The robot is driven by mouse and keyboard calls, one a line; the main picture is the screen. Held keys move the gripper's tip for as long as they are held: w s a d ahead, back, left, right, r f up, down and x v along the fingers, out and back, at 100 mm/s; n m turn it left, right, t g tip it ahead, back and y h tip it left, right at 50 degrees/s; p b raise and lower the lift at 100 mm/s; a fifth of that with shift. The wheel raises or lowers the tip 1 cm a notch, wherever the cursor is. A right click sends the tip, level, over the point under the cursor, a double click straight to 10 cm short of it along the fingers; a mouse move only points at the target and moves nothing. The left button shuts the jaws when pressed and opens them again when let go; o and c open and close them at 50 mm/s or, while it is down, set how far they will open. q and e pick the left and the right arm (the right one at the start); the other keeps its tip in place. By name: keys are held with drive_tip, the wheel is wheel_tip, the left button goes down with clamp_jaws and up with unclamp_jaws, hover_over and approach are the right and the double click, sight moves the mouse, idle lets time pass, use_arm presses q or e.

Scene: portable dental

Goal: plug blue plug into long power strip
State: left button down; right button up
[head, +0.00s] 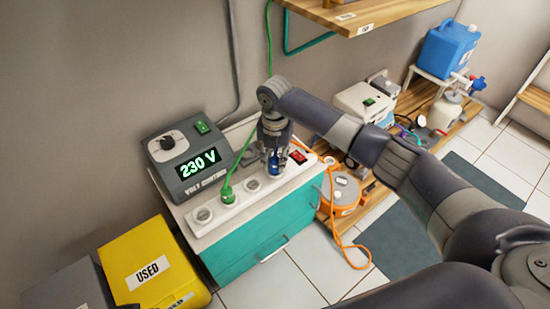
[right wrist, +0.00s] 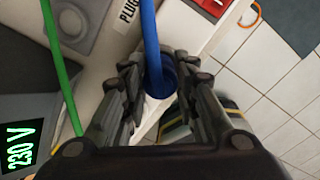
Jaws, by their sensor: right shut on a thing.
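The long white power strip (head: 239,187) lies along the top of a teal cabinet, with round sockets and a red switch (head: 298,157) at its right end. A green plug (head: 228,195) sits in one socket left of the middle. My right gripper (head: 273,158) points down over the strip's right part, near the red switch. It is shut on the blue plug (right wrist: 163,80), whose blue cable (right wrist: 150,32) rises between the fingers. In the head view the blue plug (head: 274,166) is at or just above the strip; I cannot tell if it touches a socket. My left gripper is not in view.
A grey 230 V box (head: 185,158) stands left behind the strip. A green cable (right wrist: 62,70) runs close to my right gripper. An orange reel (head: 343,190) with a loose orange cable stands right of the cabinet. A yellow USED box (head: 150,262) is at lower left.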

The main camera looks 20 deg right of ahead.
drive_tip(key=shift+f, duration=0.45)
drive_tip(key=o, duration=1.1)
drive_tip(key=shift+o, duration=0.2)
drive_tip(key=shift+r, duration=0.1)
